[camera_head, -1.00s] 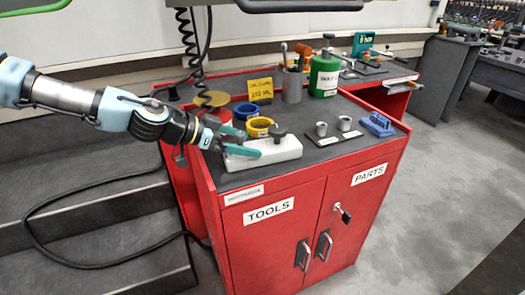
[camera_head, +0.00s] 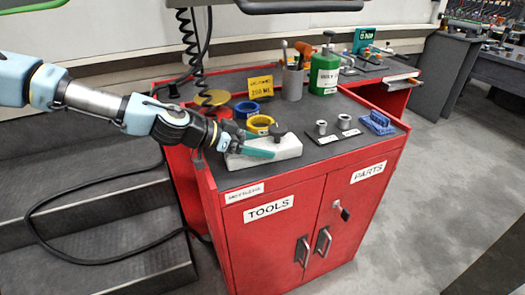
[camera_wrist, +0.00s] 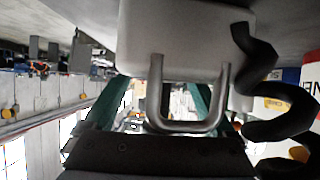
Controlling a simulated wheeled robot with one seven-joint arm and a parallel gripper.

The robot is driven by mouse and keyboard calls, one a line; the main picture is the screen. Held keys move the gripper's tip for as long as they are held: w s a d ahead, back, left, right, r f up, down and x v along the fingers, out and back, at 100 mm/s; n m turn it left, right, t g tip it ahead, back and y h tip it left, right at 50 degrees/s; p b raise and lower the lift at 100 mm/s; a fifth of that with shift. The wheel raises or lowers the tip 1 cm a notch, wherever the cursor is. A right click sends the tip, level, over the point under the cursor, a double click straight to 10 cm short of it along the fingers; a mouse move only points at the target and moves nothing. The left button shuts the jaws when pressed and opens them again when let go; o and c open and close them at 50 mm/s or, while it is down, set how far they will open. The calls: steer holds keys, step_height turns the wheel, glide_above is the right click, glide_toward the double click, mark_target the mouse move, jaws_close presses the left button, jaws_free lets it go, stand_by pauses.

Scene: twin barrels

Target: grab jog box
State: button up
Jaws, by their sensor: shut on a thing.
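The jog box is the white box (camera_head: 287,149) with a black knob (camera_head: 276,130) on top, at the front left of the red cabinet's dark top. My gripper (camera_head: 264,146) reaches in from the left, its teal fingers at the box's left end. In the wrist view the pale box (camera_wrist: 185,40) fills the top middle, with a U-shaped metal handle (camera_wrist: 190,127) between the teal fingers. My gripper is shut on the jog box; the exact contact is partly hidden.
Two metal cylinders (camera_head: 321,128) and a blue part (camera_head: 378,122) sit to the right. A green bottle (camera_head: 325,72) and grey cup (camera_head: 292,84) stand behind. A black coiled cable (camera_head: 192,50) hangs behind the arm.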

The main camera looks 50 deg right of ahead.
jaws_close()
steer(key=shift+r, duration=0.2)
stand_by(0.5)
